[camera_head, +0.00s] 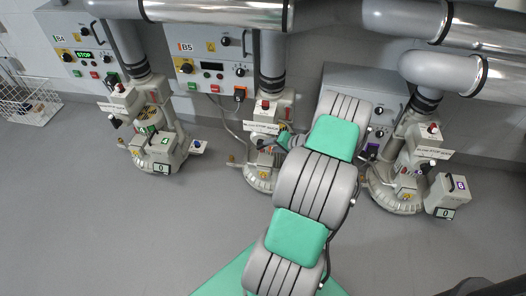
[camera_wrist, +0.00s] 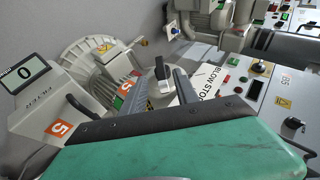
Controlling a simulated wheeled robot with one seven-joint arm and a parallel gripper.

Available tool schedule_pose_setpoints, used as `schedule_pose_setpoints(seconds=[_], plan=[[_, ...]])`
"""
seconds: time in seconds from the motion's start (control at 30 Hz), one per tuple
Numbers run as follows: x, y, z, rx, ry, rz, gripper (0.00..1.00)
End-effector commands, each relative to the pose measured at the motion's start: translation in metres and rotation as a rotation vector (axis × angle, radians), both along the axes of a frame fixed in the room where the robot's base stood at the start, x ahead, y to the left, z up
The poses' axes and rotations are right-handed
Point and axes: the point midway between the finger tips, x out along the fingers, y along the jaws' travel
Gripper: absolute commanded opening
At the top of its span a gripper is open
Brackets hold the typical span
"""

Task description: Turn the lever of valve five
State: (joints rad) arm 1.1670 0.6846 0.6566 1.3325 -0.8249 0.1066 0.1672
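The middle blower (camera_head: 258,178), below panel B5, stands partly behind my arm in the head view. In the wrist view its grey housing (camera_wrist: 100,82) carries orange labels with 5. A black handle (camera_wrist: 160,68) sticks up beside a white sign (camera_wrist: 207,84). Another black lever (camera_wrist: 78,107) is on the box with the display reading 0. I cannot tell for certain which is the valve lever. My gripper (camera_head: 285,142) is close to the upper part of this blower. Its green and dark body fills the bottom of the wrist view.
Panel B5 (camera_head: 212,68) and panel B4 (camera_head: 78,55) are on the wall. Another blower (camera_head: 158,150) stands left and one (camera_head: 397,190) right, with a box marked 6. Large pipes cross above. A wire basket (camera_head: 28,100) is far left. The front floor left of my arm is clear.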

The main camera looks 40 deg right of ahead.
Motion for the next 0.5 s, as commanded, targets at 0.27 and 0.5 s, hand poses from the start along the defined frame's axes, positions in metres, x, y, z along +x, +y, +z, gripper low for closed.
schedule_pose_setpoints(seconds=[0.27, 0.5], plan=[[0.040, 0.007, -0.035, -0.001, 0.003, 0.006, 0.36], [0.051, 0.007, -0.043, -0.003, 0.003, 0.003, 0.36]])
